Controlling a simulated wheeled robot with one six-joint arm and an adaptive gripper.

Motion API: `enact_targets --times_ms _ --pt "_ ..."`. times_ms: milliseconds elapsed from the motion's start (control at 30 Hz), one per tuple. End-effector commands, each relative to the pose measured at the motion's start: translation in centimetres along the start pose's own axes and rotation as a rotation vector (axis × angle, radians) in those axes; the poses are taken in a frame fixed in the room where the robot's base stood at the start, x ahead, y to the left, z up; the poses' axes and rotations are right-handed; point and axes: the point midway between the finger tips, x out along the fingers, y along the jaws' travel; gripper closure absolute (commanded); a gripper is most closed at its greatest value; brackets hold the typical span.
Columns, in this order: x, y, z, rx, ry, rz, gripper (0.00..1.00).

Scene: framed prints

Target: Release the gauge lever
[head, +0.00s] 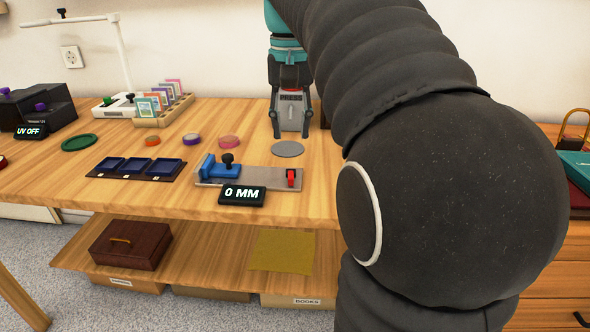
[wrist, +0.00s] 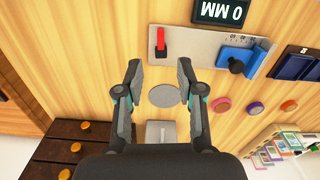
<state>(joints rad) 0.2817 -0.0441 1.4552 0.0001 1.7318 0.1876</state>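The gauge is a grey metal plate (head: 262,178) on the wooden table, with a blue block and black knob (head: 227,160) at its left end. Its red lever (head: 291,177) stands upright at the right end. The lever (wrist: 160,42) also shows in the wrist view, beyond the fingertips. A black display (head: 242,194) in front of the plate reads "0 MM". My gripper (head: 291,130) is behind the gauge, pointing down, apart from the lever. In the wrist view my gripper (wrist: 158,72) has its two fingers spread, with nothing held between them.
A grey disc (head: 288,149) lies between my gripper and the gauge. Several coloured round pieces (head: 191,139) lie behind the gauge. A tray with blue compartments (head: 138,168) is to the left. A card rack (head: 163,108) stands farther back. My arm hides the table's right part.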

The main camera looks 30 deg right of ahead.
Motion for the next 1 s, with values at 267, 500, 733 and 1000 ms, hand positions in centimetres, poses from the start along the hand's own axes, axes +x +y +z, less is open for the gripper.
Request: enact_targets --times_ms 267,500,733,1000 --pt "5.5 0.1 0.0 0.002 -0.002 0.0 0.62" --pt "8.9 0.2 0.0 0.004 0.0 0.0 0.62" --pt "10.2 0.2 -0.1 0.004 0.002 0.0 0.62" --pt "10.3 0.2 -0.1 0.004 0.002 0.0 0.62"
